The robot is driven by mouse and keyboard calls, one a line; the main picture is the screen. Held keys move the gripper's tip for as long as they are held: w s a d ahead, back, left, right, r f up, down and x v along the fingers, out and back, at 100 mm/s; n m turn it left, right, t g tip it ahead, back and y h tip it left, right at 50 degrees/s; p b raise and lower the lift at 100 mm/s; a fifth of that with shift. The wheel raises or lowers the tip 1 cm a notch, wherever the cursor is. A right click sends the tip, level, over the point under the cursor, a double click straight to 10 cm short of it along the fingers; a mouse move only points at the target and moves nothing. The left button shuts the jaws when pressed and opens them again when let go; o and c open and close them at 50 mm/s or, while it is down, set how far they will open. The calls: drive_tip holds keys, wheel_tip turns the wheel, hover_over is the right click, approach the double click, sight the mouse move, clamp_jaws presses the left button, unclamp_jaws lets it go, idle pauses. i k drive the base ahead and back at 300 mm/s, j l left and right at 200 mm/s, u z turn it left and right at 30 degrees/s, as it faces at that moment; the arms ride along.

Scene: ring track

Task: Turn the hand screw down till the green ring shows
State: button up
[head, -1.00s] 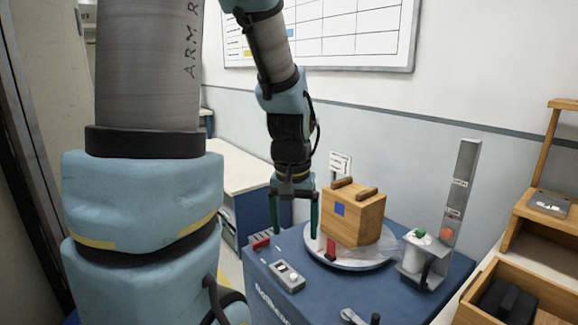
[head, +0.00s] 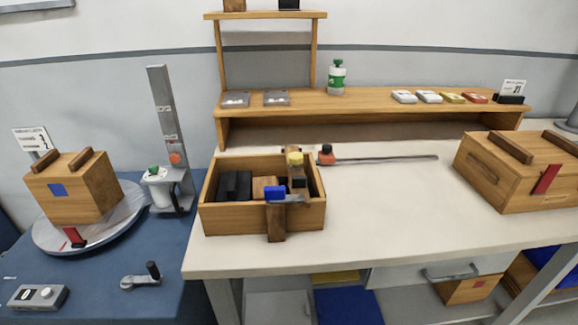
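No part is clearly labelled as the hand screw, and no green ring can be made out. An upright grey column (head: 160,105) stands on the blue table. It carries an orange-red knob (head: 176,158) that may be the screw. Below it, a bracket (head: 182,190) holds a white bottle (head: 159,190) with a green cap (head: 154,170). A small crank with a black grip (head: 152,270) lies on the table nearer to me. My gripper is outside the current head view.
A wooden box (head: 75,200) sits on a round turntable (head: 50,238) left of the column. A grey switch box (head: 38,297) is in front. An open crate (head: 225,218) of parts stands on the pale bench (head: 390,225). A lidded box (head: 500,185) is at right.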

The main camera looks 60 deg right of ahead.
sight(295, 159)
drive_tip(key=z, duration=0.4)
drive_tip(key=i+l+z, duration=0.1)
drive_tip(key=z, duration=0.35)
drive_tip(key=i+z, duration=0.1)
drive_tip(key=z, duration=0.75)
drive_tip(key=i, duration=0.05)
